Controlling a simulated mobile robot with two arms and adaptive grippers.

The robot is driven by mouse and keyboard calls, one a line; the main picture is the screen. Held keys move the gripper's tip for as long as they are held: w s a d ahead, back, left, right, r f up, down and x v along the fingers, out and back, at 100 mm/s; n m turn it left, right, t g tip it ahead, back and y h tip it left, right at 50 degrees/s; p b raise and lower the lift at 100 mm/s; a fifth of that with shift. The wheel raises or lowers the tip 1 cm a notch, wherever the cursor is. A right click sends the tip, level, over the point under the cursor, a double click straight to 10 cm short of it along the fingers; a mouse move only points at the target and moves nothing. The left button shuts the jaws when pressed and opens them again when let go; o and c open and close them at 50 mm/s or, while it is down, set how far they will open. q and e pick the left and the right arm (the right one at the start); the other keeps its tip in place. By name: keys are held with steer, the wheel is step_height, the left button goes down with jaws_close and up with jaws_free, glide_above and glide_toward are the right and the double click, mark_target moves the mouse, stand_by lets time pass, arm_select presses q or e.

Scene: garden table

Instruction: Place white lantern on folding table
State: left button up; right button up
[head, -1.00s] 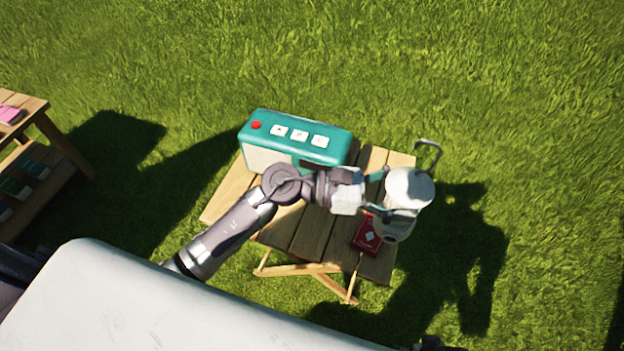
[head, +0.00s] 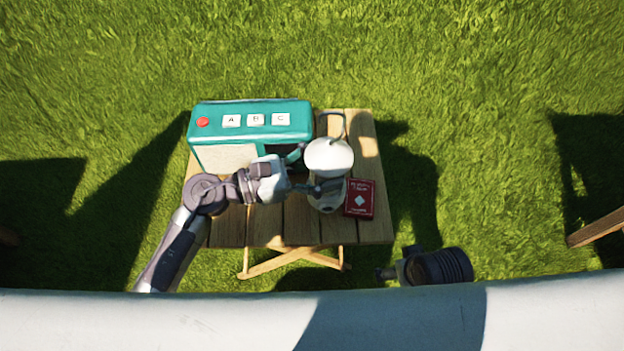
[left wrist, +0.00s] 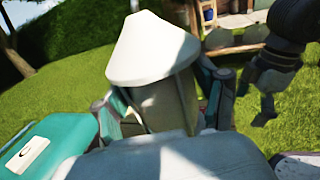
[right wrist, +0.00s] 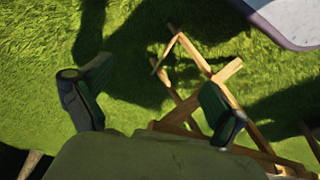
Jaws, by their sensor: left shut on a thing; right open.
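The white lantern (head: 329,157), with a cone-shaped top and a wire handle, is over the right half of the wooden folding table (head: 301,222). I cannot tell whether its base touches the tabletop. My left gripper (head: 312,172) is shut on the lantern from its left side. In the left wrist view the lantern (left wrist: 153,52) looks upright between the fingers, its lower part hidden. My right gripper (head: 388,273) is low, in front of the table's right side. It is open and empty in the right wrist view (right wrist: 152,105), with the table's legs beyond it.
A teal radio-like box (head: 255,133) with buttons A, B and C stands on the table's back left. A red box (head: 360,198) lies close to the lantern's right. The table's front strip is mostly clear. Another wooden piece (head: 597,228) shows at the far right.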

mark_target(309, 181)
arm_select(q)
steer(key=shift+w+a+f, duration=0.2)
steer(key=shift+a+f, duration=0.3)
steer(key=shift+a, duration=0.35)
steer(key=shift+f, duration=0.25)
steer(key=shift+f+b, duration=0.7)
steer(key=shift+f, duration=1)
arm_select(e)
steer(key=shift+v, duration=2.7)
steer(key=shift+d, duration=0.1)
arm_select(q)
steer(key=shift+f, duration=0.2)
steer(key=o, duration=1.6)
steer(key=shift+a, duration=0.1)
steer(key=shift+c, duration=0.2)
arm_select(e)
steer(key=shift+f, duration=0.15)
